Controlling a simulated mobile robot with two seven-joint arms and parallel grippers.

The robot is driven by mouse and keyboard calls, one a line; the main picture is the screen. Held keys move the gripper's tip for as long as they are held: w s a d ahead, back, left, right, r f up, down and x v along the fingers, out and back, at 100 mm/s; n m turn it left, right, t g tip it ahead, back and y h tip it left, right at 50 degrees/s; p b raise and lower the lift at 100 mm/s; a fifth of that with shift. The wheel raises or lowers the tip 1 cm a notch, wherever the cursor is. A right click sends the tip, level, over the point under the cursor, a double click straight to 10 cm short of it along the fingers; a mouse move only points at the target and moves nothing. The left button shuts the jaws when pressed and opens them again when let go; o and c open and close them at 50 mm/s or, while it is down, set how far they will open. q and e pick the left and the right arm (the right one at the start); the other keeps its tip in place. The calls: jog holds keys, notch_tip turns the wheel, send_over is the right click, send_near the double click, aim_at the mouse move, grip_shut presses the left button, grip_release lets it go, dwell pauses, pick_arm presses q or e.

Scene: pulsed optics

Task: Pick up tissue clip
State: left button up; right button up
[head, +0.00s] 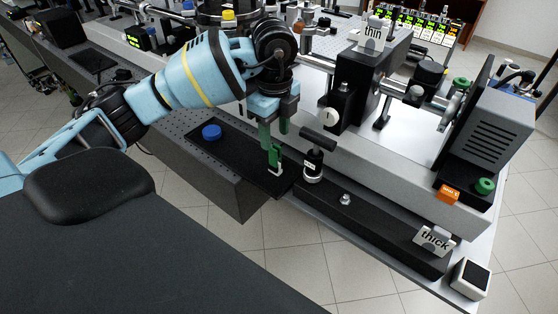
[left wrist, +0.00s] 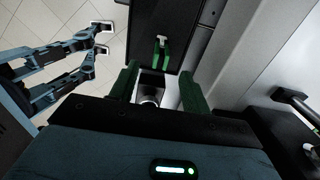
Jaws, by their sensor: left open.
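The tissue clip (head: 275,158) is a small green piece with a white end, standing on the black tray (head: 238,160) at the table's front edge. It also shows in the left wrist view (left wrist: 161,52), beyond the fingertips and roughly centred between them. My left gripper (head: 273,136) points down just above the clip, with green fingers apart and nothing held. In the left wrist view the open fingers (left wrist: 160,85) frame a dark gap. In the head view the fingers overlap the clip's top, so any contact is hard to tell.
A blue round cap (head: 211,132) sits on the tray's left part. A black-handled post (head: 314,160) stands close right of the clip. Blocks labelled "thin" (head: 374,36) and "thick" (head: 434,240) stand on the bench. Open floor lies in front.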

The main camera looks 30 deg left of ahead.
aim_at(275, 147)
pick_arm(q)
notch_tip(275, 147, down, 2)
jog(key=shift+f, duration=2.95)
pick_arm(e)
jog(key=shift+s+d+f, duration=0.15)
jog(key=shift+s+f, duration=0.2)
jog(key=shift+s, duration=0.4)
pick_arm(q)
jog(key=shift+c, duration=0.2)
grip_shut()
